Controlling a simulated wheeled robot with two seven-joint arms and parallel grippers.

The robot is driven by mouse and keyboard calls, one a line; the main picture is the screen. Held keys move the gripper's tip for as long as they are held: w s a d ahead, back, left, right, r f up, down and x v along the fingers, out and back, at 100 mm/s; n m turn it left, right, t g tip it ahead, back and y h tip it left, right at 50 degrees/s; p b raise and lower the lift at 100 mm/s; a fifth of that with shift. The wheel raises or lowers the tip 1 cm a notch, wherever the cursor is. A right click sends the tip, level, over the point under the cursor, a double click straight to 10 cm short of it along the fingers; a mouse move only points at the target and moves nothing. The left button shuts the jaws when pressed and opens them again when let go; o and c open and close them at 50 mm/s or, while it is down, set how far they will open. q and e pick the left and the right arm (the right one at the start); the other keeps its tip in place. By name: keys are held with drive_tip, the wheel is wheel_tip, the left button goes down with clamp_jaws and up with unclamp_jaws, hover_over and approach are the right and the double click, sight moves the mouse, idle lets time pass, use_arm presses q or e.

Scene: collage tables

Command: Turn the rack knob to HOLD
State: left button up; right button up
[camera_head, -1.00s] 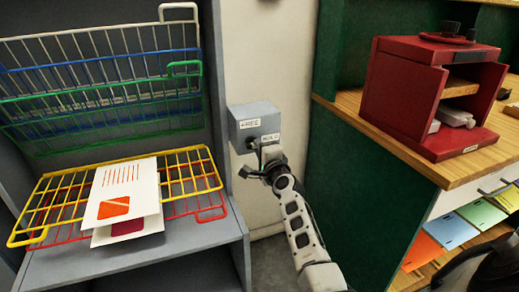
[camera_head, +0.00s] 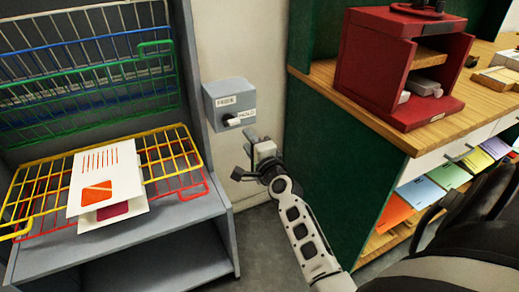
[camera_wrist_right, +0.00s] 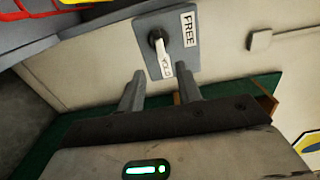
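My right gripper (camera_head: 245,155) is below and in front of the box, apart from the knob. In the wrist view its two fingers (camera_wrist_right: 160,90) are spread with nothing between them. My left gripper is out of view.
A rack with blue, green and yellow wire shelves (camera_head: 170,150) stands left, with cards (camera_head: 108,185) on the yellow one. A wooden counter (camera_head: 325,82) with green sides and a red cabinet (camera_head: 385,70) stands right. Clear floor shows between them.

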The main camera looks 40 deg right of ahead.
drive_tip(key=v, duration=0.6)
drive_tip(key=shift+s, duration=0.35)
drive_tip(key=shift+a, duration=0.15)
drive_tip(key=s+a+f+n+g+y, duration=0.3)
drive_tip(key=s+a+f+n, duration=0.4)
drive_tip(key=s+a+n, duration=0.2)
drive_tip(key=s+a+f+n+g+y, duration=0.4)
drive_tip(key=s+a+f+n, duration=0.3)
drive_tip(key=a+n, duration=0.6)
drive_tip(key=shift+s+n, duration=0.7)
drive_tip(key=shift+s, duration=0.15)
